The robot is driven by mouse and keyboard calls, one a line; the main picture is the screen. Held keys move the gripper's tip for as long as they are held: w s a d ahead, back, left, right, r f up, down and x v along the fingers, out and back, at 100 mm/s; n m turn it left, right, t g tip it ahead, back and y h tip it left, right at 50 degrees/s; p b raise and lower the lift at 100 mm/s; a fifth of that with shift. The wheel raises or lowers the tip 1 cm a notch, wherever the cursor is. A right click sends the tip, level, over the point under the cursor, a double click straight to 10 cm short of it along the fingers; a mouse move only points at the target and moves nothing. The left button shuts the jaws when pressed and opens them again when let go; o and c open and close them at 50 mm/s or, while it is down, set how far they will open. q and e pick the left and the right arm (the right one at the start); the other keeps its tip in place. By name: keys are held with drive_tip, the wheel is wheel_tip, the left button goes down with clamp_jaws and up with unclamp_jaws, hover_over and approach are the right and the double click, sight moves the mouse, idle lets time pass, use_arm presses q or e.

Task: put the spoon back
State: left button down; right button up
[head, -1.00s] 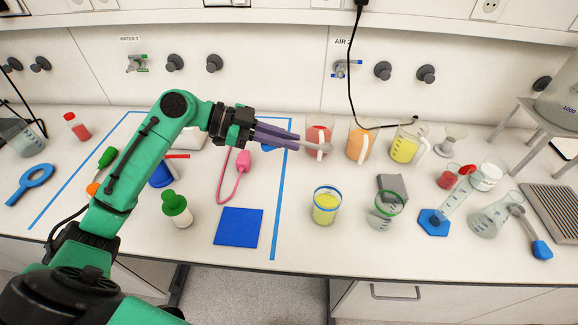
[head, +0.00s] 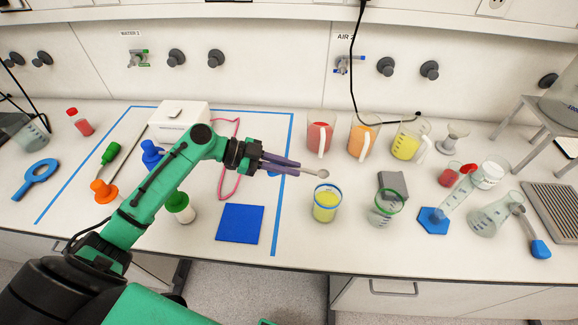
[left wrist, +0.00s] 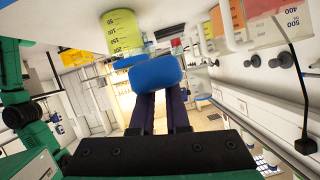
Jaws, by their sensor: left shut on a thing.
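My left gripper (head: 297,167) is shut on the spoon (head: 321,174). The spoon's grey shaft and bowl point right, past the fingertips. Blue shows under the fingers in the head view, and a blue block-like part, apparently the spoon's handle (left wrist: 155,72), sits at the fingertips in the left wrist view. The spoon is held above the bench; its bowl appears just above and behind the blue-rimmed beaker of yellow juice (head: 325,208), and I cannot tell whether they touch. My right gripper is not in view.
Red (head: 319,137), orange (head: 362,140) and yellow (head: 408,147) jugs stand behind. A green-rimmed beaker (head: 385,210) and grey block (head: 392,184) are to the right. A blue mat (head: 240,224) lies in front. A white box (head: 178,121) stands inside the blue tape outline.

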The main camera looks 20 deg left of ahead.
use_arm(q)
drive_tip(key=shift+f, duration=0.25)
drive_tip(key=c, duration=0.9)
unclamp_jaws()
